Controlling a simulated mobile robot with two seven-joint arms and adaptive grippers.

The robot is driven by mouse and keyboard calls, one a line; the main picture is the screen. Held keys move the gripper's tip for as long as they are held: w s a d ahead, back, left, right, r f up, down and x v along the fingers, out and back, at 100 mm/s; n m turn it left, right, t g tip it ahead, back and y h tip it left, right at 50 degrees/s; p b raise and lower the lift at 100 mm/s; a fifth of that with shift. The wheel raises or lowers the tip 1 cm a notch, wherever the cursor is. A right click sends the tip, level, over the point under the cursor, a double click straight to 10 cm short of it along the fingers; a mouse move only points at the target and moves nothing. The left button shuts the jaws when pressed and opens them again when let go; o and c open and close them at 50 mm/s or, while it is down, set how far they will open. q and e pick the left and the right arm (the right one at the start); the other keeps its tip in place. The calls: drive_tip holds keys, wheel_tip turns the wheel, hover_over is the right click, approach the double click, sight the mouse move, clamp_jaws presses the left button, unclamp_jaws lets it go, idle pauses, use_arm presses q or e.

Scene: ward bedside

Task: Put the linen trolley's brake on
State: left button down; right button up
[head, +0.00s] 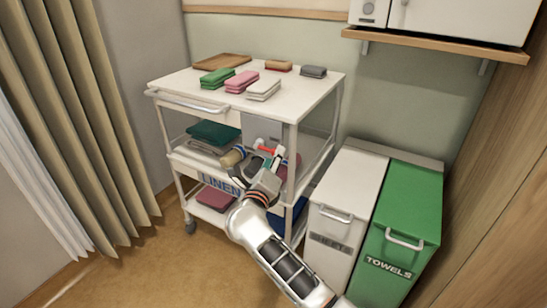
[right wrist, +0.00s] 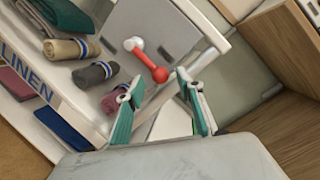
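The linen trolley (head: 180,84) is a white shelved cart with a blue LINEN label (head: 221,186). In the right wrist view, the brake lever (right wrist: 147,61) is a red arm with a round red end and a white hub, set on the trolley's grey panel (right wrist: 163,25). It runs roughly parallel to the label. My right gripper (head: 262,162) is at the trolley's front, partly covering the lever area in the head view. In the right wrist view, its teal-padded fingers (right wrist: 159,82) are open, with the lever's red end just ahead of the gap. Contact cannot be told. My left gripper is not in view.
Rolled towels (right wrist: 97,72) lie on the shelf beside the lever. Folded cloths (head: 240,82) and a brown tray (head: 222,62) are on top. A white bin (head: 345,185) and a green TOWELS bin (head: 410,200) stand close on the right. Open floor is in front.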

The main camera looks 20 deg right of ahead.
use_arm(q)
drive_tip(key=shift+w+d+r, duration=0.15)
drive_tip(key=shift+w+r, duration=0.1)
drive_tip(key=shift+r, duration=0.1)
use_arm(e)
drive_tip(key=shift+x, duration=0.95)
clamp_jaws()
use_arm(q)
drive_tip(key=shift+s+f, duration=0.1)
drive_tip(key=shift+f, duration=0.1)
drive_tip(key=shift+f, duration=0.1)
